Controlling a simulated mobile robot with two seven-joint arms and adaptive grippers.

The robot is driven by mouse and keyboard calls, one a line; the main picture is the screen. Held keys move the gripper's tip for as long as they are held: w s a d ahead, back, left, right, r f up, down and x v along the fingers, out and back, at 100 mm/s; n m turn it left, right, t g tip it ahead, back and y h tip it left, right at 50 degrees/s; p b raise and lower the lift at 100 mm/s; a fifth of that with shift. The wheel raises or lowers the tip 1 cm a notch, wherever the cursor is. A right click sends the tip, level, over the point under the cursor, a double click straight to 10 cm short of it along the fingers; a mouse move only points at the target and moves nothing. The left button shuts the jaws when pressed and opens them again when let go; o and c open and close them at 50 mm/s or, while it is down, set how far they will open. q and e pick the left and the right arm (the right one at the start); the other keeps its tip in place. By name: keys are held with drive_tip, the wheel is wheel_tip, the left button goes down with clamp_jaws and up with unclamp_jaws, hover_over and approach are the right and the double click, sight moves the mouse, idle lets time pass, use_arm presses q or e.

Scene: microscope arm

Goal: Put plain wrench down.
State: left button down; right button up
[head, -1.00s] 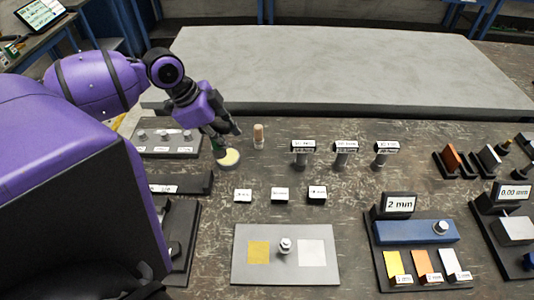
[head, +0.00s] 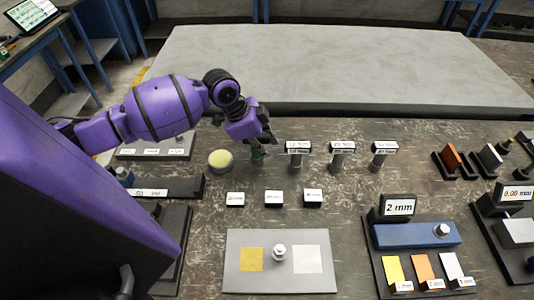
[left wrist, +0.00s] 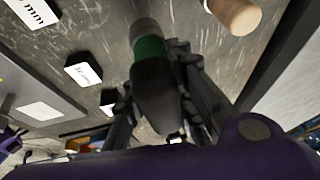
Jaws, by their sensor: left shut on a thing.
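My left gripper (head: 260,143) is shut on a tool with a dark grip, a green band and a grey shaft, taken here as the plain wrench (head: 257,154). The left wrist view shows the plain wrench (left wrist: 150,75) between the fingers, its shaft toward the bench. In the head view the gripper is over the bench, right of a round cream-topped pad (head: 221,160) and left of the T-shaped labelled tools. Most of the wrench is hidden by the gripper there. Whether its end touches the bench cannot be told. My right gripper is not in view.
A wooden-handled thing (left wrist: 236,12) is close by in the left wrist view. Several T-shaped labelled tools (head: 298,150) stand to the right. A grey slab (head: 340,65) lies behind.

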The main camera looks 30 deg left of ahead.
use_arm(q)
drive_tip(key=x, duration=0.4)
drive_tip(key=shift+s+a+f, duration=0.15)
drive_tip(key=shift+s+a, duration=0.05)
drive_tip(key=c, duration=1.5)
unclamp_jaws()
drive_tip(key=shift+f, duration=0.15)
drive_tip(key=shift+o, duration=0.2)
drive_tip(key=v, duration=1.2)
drive_tip(key=shift+p, duration=0.3)
